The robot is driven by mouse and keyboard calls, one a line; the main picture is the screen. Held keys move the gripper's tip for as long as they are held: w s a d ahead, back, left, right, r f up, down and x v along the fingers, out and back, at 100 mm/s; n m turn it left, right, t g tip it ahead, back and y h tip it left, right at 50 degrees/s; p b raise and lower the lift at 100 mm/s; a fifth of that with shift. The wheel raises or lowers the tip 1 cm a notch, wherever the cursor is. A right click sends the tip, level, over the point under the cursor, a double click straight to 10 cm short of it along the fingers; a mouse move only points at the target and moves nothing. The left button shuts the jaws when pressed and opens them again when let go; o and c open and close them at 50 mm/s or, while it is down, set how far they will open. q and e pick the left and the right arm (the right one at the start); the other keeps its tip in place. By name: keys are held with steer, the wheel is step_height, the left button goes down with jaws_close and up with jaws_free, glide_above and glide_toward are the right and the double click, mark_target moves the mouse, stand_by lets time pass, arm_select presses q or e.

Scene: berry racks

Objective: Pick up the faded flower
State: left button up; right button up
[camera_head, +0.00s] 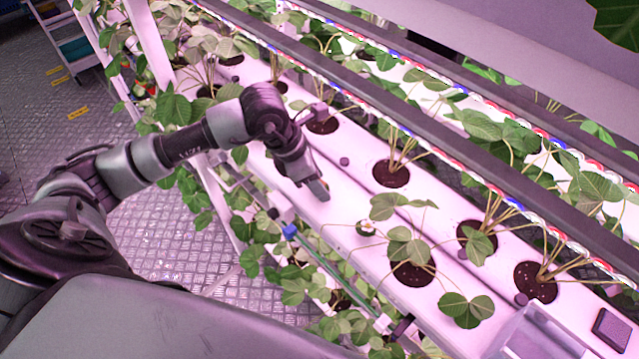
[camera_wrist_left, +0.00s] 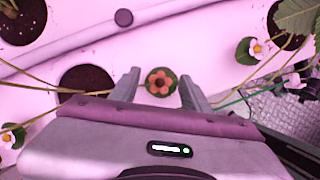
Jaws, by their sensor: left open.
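The faded flower (camera_wrist_left: 160,83), brownish-orange with a dark centre on a round green leaf, shows in the left wrist view between the two fingers of my left gripper (camera_wrist_left: 159,75). The fingers are apart, one on each side of it. I cannot tell whether they touch it or how far below them it lies. In the head view my left gripper (camera_head: 317,190) is low over the front edge of the white planting rack (camera_head: 345,225), and it hides the flower there. My right gripper is not in view.
Fresh pale flowers show in the wrist view, one (camera_wrist_left: 257,48) at right and another (camera_wrist_left: 8,137) at left. A white flower (camera_head: 366,228) sits near a planted hole in the head view. A clear container (camera_head: 530,335) stands at lower right. Dark rails (camera_head: 400,90) run above the rack.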

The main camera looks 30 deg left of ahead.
arm_select(q)
steer(key=c, duration=0.9)
jaws_close()
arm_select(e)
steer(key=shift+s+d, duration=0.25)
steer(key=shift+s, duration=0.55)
arm_select(q)
steer(key=shift+r, duration=0.1)
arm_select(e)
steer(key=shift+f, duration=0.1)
